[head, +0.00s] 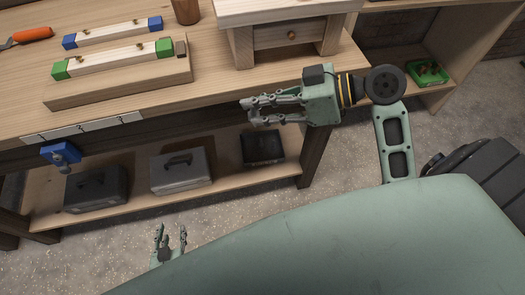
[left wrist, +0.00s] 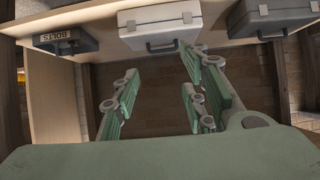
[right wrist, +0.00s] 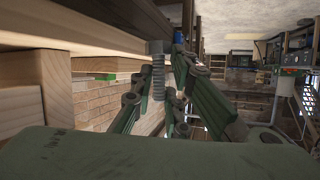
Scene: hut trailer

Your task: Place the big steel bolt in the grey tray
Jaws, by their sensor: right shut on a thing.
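The big steel bolt (right wrist: 158,77) is in the right wrist view, grey and threaded, with its wide head at the top in the picture. My right gripper (head: 250,110) is shut on it, just off the front edge of the workbench in the head view; the same gripper shows in the right wrist view (right wrist: 164,92). The bolt is hard to make out in the head view. My left gripper (head: 170,236) is open and empty, low in front of the bench; its spread fingers also show in the left wrist view (left wrist: 155,90). I see no grey tray in any view.
The workbench (head: 215,82) holds wooden blocks with green and blue ends (head: 118,58), an orange-handled tool (head: 32,35) and a raised wooden stand (head: 285,14). Toolboxes (head: 180,172) stand on the lower shelf. A blue vise (head: 60,152) juts out front. A green tray (head: 430,72) sits right.

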